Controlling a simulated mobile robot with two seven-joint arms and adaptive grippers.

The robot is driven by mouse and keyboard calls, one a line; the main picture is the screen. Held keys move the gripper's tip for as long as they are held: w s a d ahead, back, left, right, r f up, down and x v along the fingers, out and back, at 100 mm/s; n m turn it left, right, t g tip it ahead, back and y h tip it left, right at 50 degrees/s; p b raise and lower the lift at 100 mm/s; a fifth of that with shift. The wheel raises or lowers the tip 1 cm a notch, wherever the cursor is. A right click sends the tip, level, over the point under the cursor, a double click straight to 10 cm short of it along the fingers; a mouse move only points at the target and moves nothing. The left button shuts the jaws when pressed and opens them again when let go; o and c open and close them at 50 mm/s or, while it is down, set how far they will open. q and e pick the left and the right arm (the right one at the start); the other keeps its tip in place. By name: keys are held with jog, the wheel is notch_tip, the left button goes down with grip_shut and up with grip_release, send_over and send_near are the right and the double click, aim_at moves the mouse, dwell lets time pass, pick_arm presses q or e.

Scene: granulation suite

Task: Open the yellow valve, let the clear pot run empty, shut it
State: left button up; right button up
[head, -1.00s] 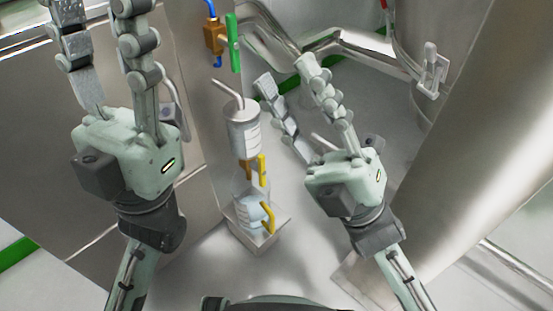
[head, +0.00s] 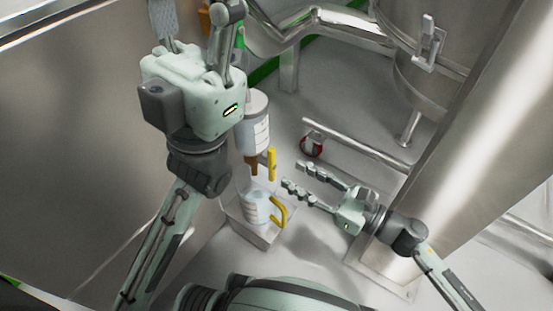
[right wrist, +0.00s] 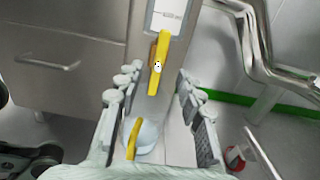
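The yellow valve lever (head: 272,163) stands upright beside a brass body under a grey cylinder (head: 255,128) with a white label. It also shows in the right wrist view (right wrist: 160,65), between my fingers' lines. Below is a clear vessel (head: 256,207) with pale bluish contents and a yellow handle (head: 280,210), in a metal tray (head: 257,237). Its exact level is hard to read. My right gripper (head: 295,176) is open and empty, just right of the lever and apparently apart from it. My left gripper (head: 195,12) is open, its fingertips cut off at the top edge.
A green lever (head: 240,40) shows behind my left gripper, partly hidden. Steel pipes (head: 330,18) and a steel tank (head: 430,85) stand behind. A large steel column fills the right.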

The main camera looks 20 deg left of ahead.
aim_at(274, 164)
jog(key=x, duration=0.7)
jog(key=shift+a, duration=0.25)
grip_shut()
